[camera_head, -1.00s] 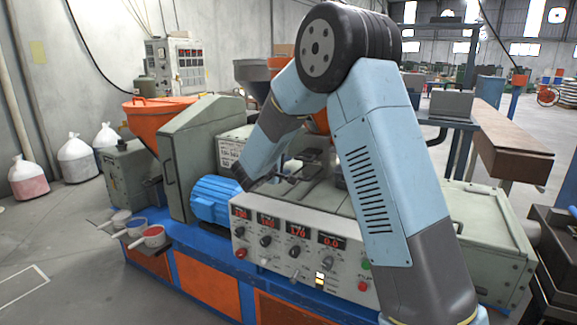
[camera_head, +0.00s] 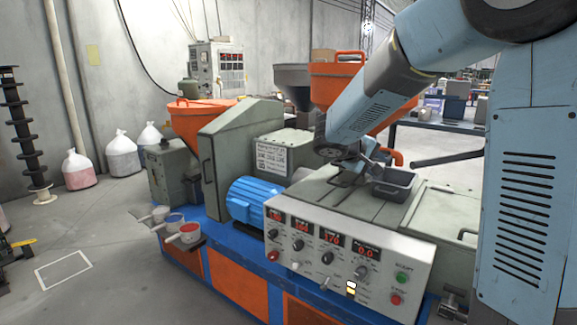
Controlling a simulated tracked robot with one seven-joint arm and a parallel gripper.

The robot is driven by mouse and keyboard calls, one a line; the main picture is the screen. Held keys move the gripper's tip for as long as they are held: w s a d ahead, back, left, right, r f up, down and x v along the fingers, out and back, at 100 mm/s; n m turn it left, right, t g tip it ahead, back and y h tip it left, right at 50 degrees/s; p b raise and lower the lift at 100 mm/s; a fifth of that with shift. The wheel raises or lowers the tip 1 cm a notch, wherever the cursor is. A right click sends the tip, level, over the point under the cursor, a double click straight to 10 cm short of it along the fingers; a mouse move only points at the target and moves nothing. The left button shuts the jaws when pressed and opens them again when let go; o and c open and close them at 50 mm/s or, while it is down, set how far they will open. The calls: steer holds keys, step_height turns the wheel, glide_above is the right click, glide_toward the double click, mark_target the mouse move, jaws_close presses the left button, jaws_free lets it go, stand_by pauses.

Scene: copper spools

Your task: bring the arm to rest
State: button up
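My arm reaches in from the right, its light blue links crossing the picture in the head view. My gripper (camera_head: 364,160) points down and right over the grey-green machine top. It is small, dark and partly merged with the wrist, so its finger gap is unclear. I see nothing clearly held in it. A small dark grey bin (camera_head: 394,187) sits on the machine top just right of the gripper; whether they touch is unclear.
The machine has a control panel (camera_head: 345,257) in front, a blue motor (camera_head: 253,200) and an orange hopper (camera_head: 193,122). White sacks (camera_head: 122,157) and a black stacked rack (camera_head: 22,135) stand at left. Floor is open at front left.

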steer(key=s+d+r+m+g+y, duration=0.1)
steer(key=s+d+m+y, duration=0.1)
steer(key=s, duration=0.6)
steer(key=s+d+r+m+g+y, duration=0.1)
steer(key=s+d+g, duration=0.1)
steer(key=s, duration=0.6)
steer(key=s+a+m+t+y, duration=0.1)
steer(key=s+a+y, duration=0.1)
steer(key=s, duration=0.6)
steer(key=s+a+m+y, duration=0.1)
steer(key=s+y, duration=0.3)
steer(key=s, duration=0.4)
steer(key=shift+a+f+m+t+y, duration=0.2)
steer(key=shift+a+m+t+y, duration=0.15)
steer(key=shift+a, duration=0.55)
